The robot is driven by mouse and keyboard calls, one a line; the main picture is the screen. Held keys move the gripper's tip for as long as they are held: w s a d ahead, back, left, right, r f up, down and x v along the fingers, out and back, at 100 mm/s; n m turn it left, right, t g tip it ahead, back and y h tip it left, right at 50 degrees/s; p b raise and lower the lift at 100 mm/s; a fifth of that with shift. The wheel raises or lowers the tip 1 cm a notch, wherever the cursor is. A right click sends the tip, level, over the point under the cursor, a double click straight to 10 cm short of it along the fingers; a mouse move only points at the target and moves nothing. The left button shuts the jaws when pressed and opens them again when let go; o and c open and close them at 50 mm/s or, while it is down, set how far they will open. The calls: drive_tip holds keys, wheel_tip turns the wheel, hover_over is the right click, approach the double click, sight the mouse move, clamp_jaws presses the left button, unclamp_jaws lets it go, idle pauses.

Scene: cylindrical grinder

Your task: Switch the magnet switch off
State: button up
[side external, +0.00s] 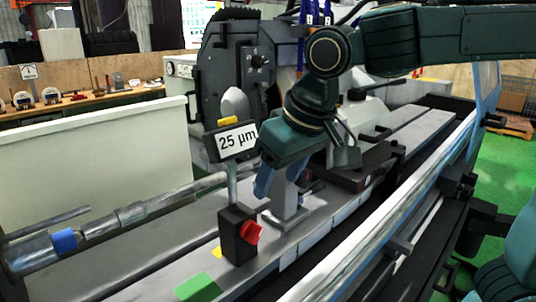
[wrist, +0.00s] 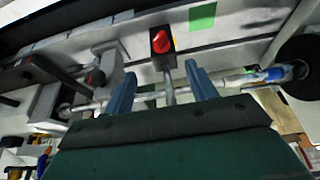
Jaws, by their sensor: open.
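The magnet switch is a red knob (side external: 250,232) on a small black box (side external: 238,250) on the grey machine bed. In the wrist view the red knob (wrist: 161,42) and black box (wrist: 164,62) show beyond the fingertips, near the middle. A post rises from the box to a "25 µm" sign (side external: 237,141). My gripper (side external: 265,187) is open, its blue fingers pointing down, above and to the right of the box in the side view. In the wrist view my gripper (wrist: 160,72) has its fingers apart with the post between their directions; whether they touch it cannot be told.
A grey upright bracket (side external: 288,205) stands on the bed just right of the box. A long metal rail (side external: 400,205) runs along the front right. A horizontal shaft (side external: 140,210) lies to the left. A green patch (side external: 198,288) marks the bed in front.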

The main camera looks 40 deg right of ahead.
drive_tip(key=s+d+f+t, duration=0.1)
drive_tip(key=s+d+f, duration=0.2)
drive_tip(key=s+d, duration=0.5)
drive_tip(key=s+d+f, duration=0.3)
drive_tip(key=s+d, duration=0.5)
drive_tip(key=w+d+f+n+h, duration=0.2)
drive_tip(key=w+d+n, duration=0.3)
drive_tip(key=n, duration=0.4)
drive_tip(key=w+d+f+n+h, duration=0.1)
drive_tip(key=w+d+n+h, duration=0.2)
drive_tip(key=w+n, duration=0.3)
drive_tip(key=shift+d+f+n, duration=0.4)
drive_tip(key=shift+d+n, duration=0.5)
drive_tip(key=shift+n, duration=0.9)
idle(0.3)
